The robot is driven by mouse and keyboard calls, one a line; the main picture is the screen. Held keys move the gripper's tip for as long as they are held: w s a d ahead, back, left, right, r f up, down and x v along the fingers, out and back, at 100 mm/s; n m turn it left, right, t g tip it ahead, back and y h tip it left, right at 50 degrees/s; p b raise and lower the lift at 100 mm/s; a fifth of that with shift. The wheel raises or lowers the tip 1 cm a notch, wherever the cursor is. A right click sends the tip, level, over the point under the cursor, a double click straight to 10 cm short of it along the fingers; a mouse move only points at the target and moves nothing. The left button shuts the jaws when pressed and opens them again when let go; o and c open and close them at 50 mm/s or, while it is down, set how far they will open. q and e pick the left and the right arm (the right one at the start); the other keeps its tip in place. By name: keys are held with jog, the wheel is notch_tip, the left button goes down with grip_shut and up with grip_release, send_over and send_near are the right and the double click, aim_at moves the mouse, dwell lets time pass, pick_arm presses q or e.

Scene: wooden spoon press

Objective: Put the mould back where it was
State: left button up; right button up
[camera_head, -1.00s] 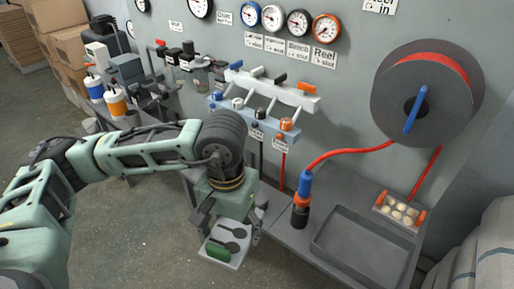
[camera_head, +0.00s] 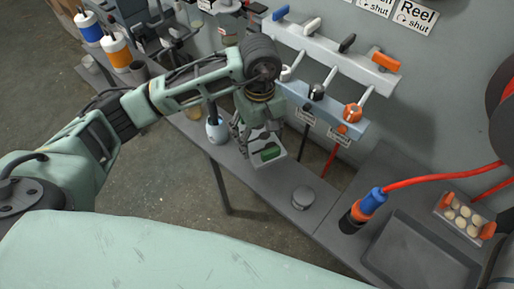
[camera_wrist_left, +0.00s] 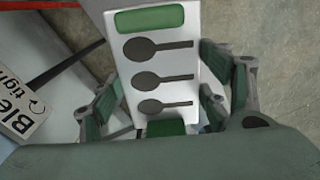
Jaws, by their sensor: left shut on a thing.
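The mould (camera_head: 258,161) is a white block with a green pad at one end. In the left wrist view the mould (camera_wrist_left: 152,62) shows several dark spoon-shaped hollows, the green pad at its far end and another green part near my fingers. My left gripper (camera_head: 258,139) is shut on the mould, with fingers on both sides of its near end. In the head view the mould is over the bench's left part, below the valve rail; I cannot tell if it touches the bench. My right gripper is not in view.
A pale bottle (camera_head: 216,130) stands just left of the mould. A small round grey piece (camera_head: 303,197) sits on the bench to the right. Farther right are a blue and orange nozzle (camera_head: 362,210) with a red hose and a grey tray (camera_head: 425,262). Valve levers (camera_head: 352,111) overhang behind.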

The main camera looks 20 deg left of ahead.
aim_at(259, 147)
pick_arm(q)
notch_tip(259, 147, down, 5)
jog(key=shift+s+d+r+p, duration=0.1)
jog(key=shift+s+p, duration=0.05)
jog(key=shift+p, duration=0.25)
jog(key=shift+f, duration=0.65)
notch_tip(259, 147, down, 3)
jog(key=shift+r, duration=0.1)
jog(key=shift+f, duration=0.45)
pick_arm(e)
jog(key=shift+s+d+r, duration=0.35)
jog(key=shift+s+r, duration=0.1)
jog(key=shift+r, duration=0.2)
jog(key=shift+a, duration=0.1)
pick_arm(q)
jog(key=shift+f, duration=0.1)
jog(key=o, duration=1.6)
jog(key=shift+f, duration=0.1)
jog(key=o, duration=0.4)
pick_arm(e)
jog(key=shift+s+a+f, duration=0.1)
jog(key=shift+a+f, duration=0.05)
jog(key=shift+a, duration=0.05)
